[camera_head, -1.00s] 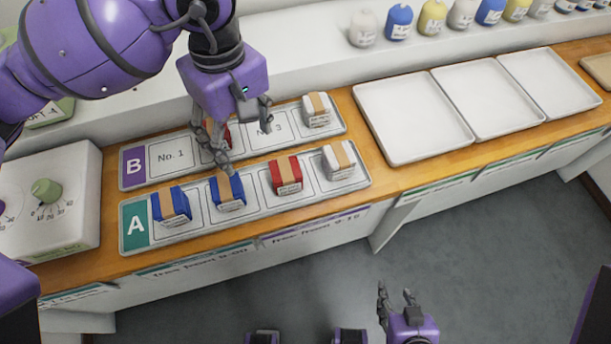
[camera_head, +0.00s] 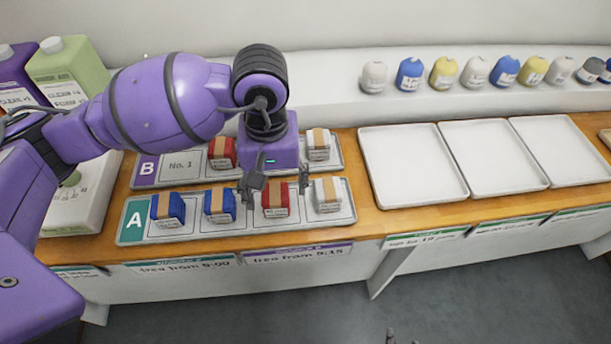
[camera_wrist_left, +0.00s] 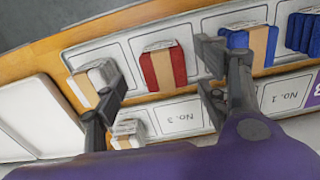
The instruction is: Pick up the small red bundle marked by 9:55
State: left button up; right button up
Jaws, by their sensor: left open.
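A red bundle (camera_head: 276,198) with a tan band stands in the third place of tray A (camera_head: 246,217). It shows in the left wrist view (camera_wrist_left: 163,68) between my left fingers. Another red bundle (camera_head: 221,152) stands in tray B (camera_head: 173,182), beside the No. 1 place. The small print on both is too small to read. My left gripper (camera_head: 277,187) is open above the tray A red bundle, one finger to each side; I cannot tell if they touch it. It also shows in the left wrist view (camera_wrist_left: 158,68). Only fingertips of my right gripper (camera_head: 402,338) show at the bottom edge.
Two blue bundles (camera_head: 168,209) (camera_head: 220,204) and a white one (camera_head: 327,194) share tray A. Another white bundle (camera_head: 318,143) is in tray B. Empty white trays (camera_head: 412,165) lie to the right. Several bottles stand on the ledge behind.

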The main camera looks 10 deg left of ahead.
aim_at(275, 195)
pick_arm(q)
jog(key=f, duration=0.5)
jog(key=shift+a+p, duration=0.3)
jog(key=shift+p, duration=0.05)
jog(key=c, duration=1.2)
jog(key=shift+r, duration=0.1)
jog(key=shift+c, duration=0.2)
